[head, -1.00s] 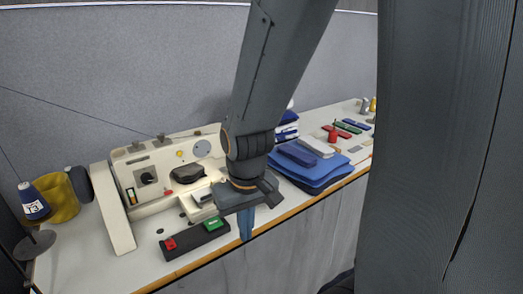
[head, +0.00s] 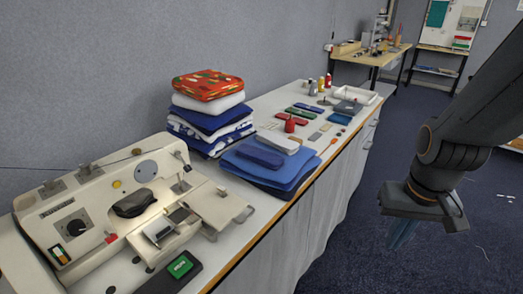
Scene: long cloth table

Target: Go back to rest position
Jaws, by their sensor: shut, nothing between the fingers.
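My gripper (head: 402,236) is at the right of the head view, out over the dark blue floor and clear of the table's front edge. Its bluish fingers point down and look closed together with nothing held. My arm comes in from the right edge above it.
A workbench (head: 372,56) stands farther back. The floor (head: 350,200) beside the table is open.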

